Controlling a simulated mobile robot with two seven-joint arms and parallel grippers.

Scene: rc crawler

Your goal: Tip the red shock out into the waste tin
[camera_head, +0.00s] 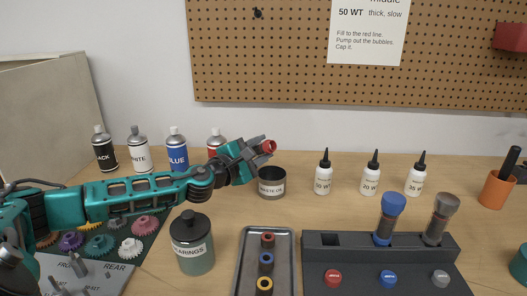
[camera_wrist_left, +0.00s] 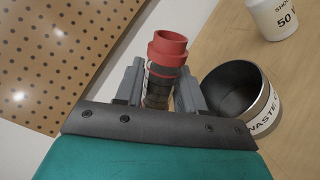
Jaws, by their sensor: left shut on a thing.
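My left gripper (camera_head: 262,147) is shut on the red shock, held above the bench at the left rim of the waste tin. The red shock (camera_wrist_left: 166,50) has a red open collar and a dark ribbed body between the two fingers in the left wrist view; its red end (camera_head: 269,146) also shows in the head view. The waste tin (camera_head: 272,188) is a dark open can with a white label. In the left wrist view the tin (camera_wrist_left: 262,112) is right of the gripper, and its visible inside looks dark. My right gripper is not in view.
Spray cans (camera_head: 177,150) stand behind my left arm. A bearings jar (camera_head: 192,243), a grey tray (camera_head: 282,236) and a dark stand (camera_head: 346,247) with blue and grey shocks are in front.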

